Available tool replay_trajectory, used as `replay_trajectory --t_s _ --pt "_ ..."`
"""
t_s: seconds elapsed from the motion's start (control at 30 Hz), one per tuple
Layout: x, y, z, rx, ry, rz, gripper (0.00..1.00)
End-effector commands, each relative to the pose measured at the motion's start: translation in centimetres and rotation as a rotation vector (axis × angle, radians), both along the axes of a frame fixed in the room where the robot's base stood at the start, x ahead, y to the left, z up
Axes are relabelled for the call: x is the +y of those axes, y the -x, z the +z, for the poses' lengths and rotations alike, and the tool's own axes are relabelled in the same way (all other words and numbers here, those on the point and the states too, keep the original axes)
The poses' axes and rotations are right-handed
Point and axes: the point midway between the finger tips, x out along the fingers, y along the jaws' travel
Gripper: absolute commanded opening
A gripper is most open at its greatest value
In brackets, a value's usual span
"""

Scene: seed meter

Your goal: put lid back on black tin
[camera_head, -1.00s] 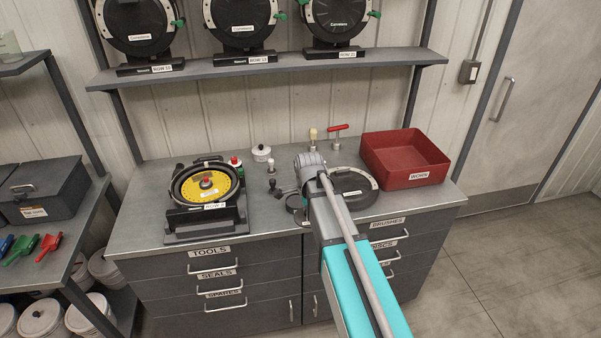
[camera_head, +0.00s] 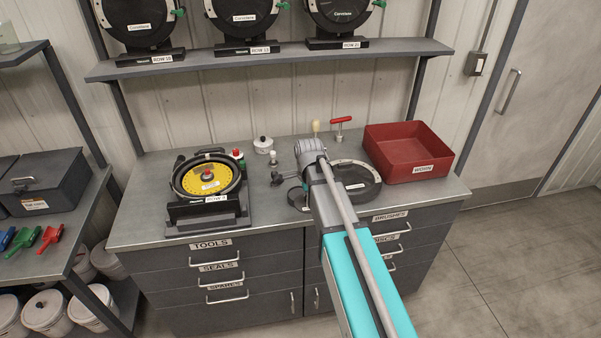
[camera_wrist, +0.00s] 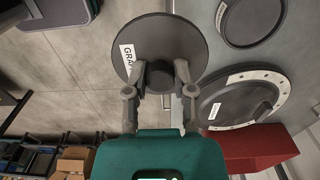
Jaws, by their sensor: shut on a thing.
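A dark round lid (camera_wrist: 172,38) with a white label starting "GRAP" fills the upper middle of the wrist view. My gripper (camera_wrist: 160,78) is shut on it, with a finger on each side of a part at its near side. The lid is held near the counter's front edge, partly over the floor in that view. A round black tin (camera_wrist: 250,18) lies on the counter, apart from the lid, at upper right. In the head view, the tin (camera_head: 297,197) shows just left of my arm. My gripper is hidden there behind my arm.
A black disc cover with a pale ring (camera_head: 357,182) lies right of my arm, and a red bin (camera_head: 408,152) stands beyond it. A seed meter with a yellow disc (camera_head: 207,180) stands at left. Small tools and a white pot (camera_head: 263,145) stand at the back.

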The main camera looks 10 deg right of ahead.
Motion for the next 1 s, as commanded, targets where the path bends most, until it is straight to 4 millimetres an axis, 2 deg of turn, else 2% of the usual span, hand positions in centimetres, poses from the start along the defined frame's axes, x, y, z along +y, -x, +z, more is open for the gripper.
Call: replay_trajectory --t_s 0.4,0.53,0.7,1.0 --pt "0.4 -8.8 0.3 0.000 0.000 -0.001 0.00" --pt "0.5 -11.0 0.4 0.000 0.000 -0.001 0.00" --pt "0.5 -12.5 0.5 0.000 0.000 -0.001 0.00" --pt "0.5 -12.6 0.5 0.000 0.000 -0.002 0.00"
